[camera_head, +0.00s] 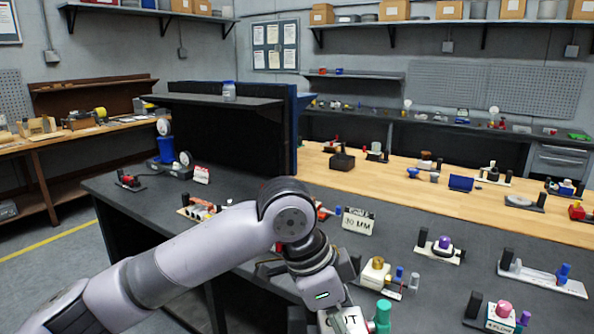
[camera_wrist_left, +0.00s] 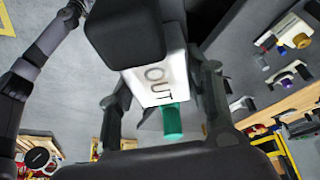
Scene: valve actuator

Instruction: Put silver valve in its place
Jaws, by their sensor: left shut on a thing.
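My left gripper (camera_head: 334,312) is low in the middle of the head view, over the front of the dark bench. In the left wrist view (camera_wrist_left: 162,105) its fingers stand on both sides of a white block marked OUT (camera_wrist_left: 160,72), shut on it. The block carries a black part and a green cylinder (camera_wrist_left: 172,122). The white block (camera_head: 350,320) and green cylinder (camera_head: 383,316) also show in the head view, cut by the lower edge. I cannot tell which valve is the silver one. What looks like my right gripper (camera_wrist_left: 76,10) shows small at the wrist view's top left, its jaws unclear.
A 30 MM sign (camera_head: 358,221) stands behind my gripper. To its right are a white block with a gold knob (camera_head: 376,272), a purple-knobbed unit (camera_head: 443,245) and a pink-knobbed unit (camera_head: 502,312). A dark raised shelf (camera_head: 205,102) stands at the back left.

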